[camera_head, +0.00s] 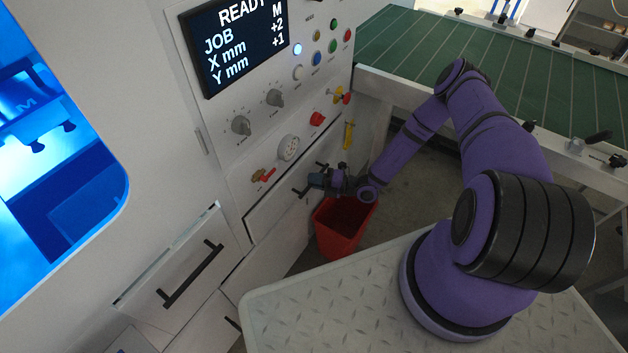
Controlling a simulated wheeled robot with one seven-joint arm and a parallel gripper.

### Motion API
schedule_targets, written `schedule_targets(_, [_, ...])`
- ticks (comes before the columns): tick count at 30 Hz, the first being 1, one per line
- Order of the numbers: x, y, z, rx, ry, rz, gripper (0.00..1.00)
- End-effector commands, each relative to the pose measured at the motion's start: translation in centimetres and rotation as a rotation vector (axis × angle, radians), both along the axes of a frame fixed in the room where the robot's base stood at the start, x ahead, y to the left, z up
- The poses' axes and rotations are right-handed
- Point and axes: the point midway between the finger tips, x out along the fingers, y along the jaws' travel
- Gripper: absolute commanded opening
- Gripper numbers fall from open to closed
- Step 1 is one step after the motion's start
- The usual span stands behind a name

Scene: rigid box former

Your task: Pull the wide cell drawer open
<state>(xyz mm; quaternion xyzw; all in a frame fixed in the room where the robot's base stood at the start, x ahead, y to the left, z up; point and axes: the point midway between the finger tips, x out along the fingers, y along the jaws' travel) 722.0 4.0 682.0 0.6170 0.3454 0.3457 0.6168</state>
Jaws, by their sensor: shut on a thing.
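My gripper (314,182) is at the white machine's front, below the knobs, shut on the dark handle (299,193) of a white drawer (268,222). The fingers hide part of this handle. A dark line runs along the drawer's top edge; I cannot tell whether it stands slightly out. Another white drawer (165,283) with a long black bar handle (193,273) is at the lower left, its top edge showing a narrow gap. No label shows which drawer is the wide cell one.
A red bin (338,243) stands on the floor just under my gripper. The control panel has a screen (238,38), knobs and a red-handled valve (263,175) above the drawer. A green-topped conveyor table (420,50) stands behind my arm.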

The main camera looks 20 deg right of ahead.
Motion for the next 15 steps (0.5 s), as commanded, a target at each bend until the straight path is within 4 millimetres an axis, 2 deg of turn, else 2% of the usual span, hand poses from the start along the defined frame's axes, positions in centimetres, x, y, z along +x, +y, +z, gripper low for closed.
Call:
schedule_targets(8, [-2.7, -2.1, -0.1, -0.001, 0.003, -0.003, 0.0])
schedule_targets(15, [-7.6, -5.7, -0.1, -0.001, 0.004, -0.004, 0.0])
